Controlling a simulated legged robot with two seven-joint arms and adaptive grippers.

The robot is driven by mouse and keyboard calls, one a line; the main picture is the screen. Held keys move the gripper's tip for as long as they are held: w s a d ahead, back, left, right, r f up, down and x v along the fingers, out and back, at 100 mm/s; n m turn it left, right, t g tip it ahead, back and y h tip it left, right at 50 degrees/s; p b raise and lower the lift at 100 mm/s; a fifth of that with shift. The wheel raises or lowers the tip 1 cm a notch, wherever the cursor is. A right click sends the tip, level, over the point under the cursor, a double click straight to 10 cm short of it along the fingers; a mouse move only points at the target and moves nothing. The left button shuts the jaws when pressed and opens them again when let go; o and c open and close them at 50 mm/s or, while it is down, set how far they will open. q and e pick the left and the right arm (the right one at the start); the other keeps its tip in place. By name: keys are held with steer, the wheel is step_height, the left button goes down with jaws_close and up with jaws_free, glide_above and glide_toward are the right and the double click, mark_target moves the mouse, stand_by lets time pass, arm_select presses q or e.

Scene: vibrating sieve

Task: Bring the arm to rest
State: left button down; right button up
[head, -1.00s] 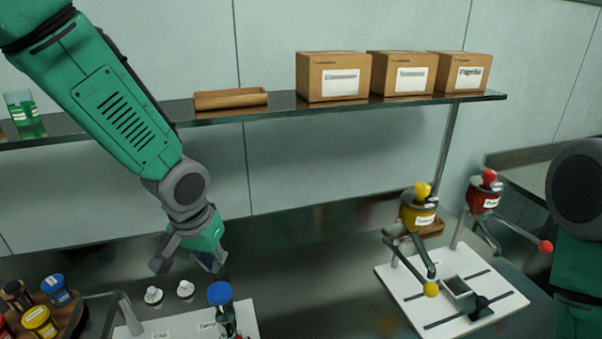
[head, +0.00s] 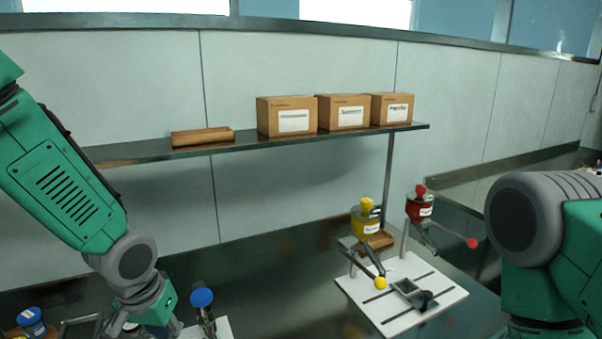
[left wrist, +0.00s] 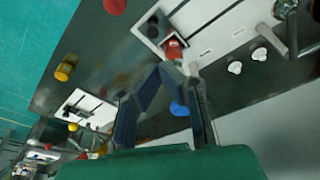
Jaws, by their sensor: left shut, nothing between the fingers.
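My left arm comes in from the left in the head view, with its gripper (head: 150,325) low at the bottom edge, partly cut off. In the left wrist view the left gripper (left wrist: 175,75) is shut and empty, its fingertips together above the worktop. A blue-topped device (head: 202,299) stands just right of the gripper in the head view; its blue top (left wrist: 179,108) also shows beside the fingers in the wrist view. My right arm shows at the right edge of the head view; its gripper is out of view.
A shelf (head: 290,143) carries a wooden tray (head: 203,137) and three cardboard boxes (head: 287,117). A yellow dispenser (head: 367,220) and a red dispenser (head: 420,206) stand by a white board (head: 445,298) at the right. The dark counter between is clear.

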arm_select(q)
steer(key=s+f, duration=0.4)
steer(key=f, duration=0.4)
steer(key=s+a+f+g, duration=0.1)
steer(key=s+a+f, duration=0.1)
steer(key=s+f, duration=0.45)
steer(key=s+a+f+n+g, duration=0.1)
steer(key=s+a+f, duration=0.15)
steer(key=s, duration=0.65)
steer(key=s+a+f, duration=0.1)
steer(key=s+f, duration=0.4)
steer(key=s, duration=0.3)
step_height(320, 180, down, 18)
steer(key=w+b, duration=0.2)
steer(key=b, duration=1.6)
steer(key=shift+w+d+m+b, duration=0.2)
steer(key=shift+d+m+b, duration=0.1)
steer(key=shift+d+m, duration=0.1)
arm_select(e)
step_height(320, 180, down, 19)
steer(key=shift+w, duration=0.3)
arm_select(q)
steer(key=shift+r, duration=0.1)
arm_select(e)
steer(key=shift+r, duration=0.1)
arm_select(q)
steer(key=shift+w, duration=0.15)
